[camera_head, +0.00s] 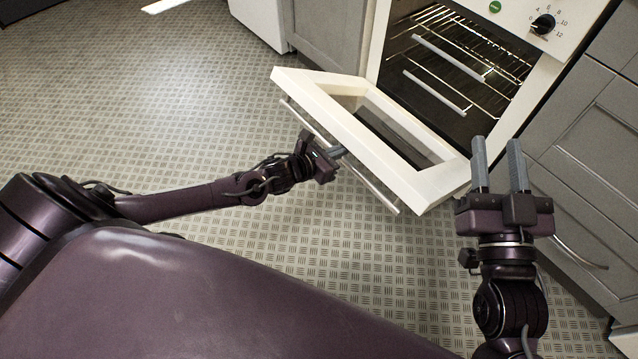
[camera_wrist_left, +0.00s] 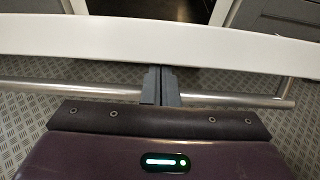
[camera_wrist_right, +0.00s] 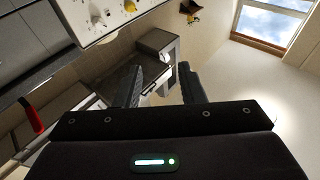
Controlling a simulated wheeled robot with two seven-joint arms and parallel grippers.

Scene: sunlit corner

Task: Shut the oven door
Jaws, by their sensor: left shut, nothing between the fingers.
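The oven (camera_head: 455,60) stands at the upper right in the head view, with its wire racks showing inside. Its white-framed door (camera_head: 410,180) with a dark glass pane hangs open, tilted down and outward. A metal bar handle (camera_head: 375,188) runs along the door's outer side. My left gripper (camera_head: 338,152) is shut and empty, with its fingertips at the handle. My right gripper (camera_head: 497,165) is open and empty, just right of the door's near corner.
Grey cabinets (camera_head: 590,130) with a curved handle flank the oven on the right. A grey cabinet (camera_head: 330,35) is on its left. A control knob (camera_head: 542,24) sits above the oven opening. The patterned floor (camera_head: 170,100) on the left is clear.

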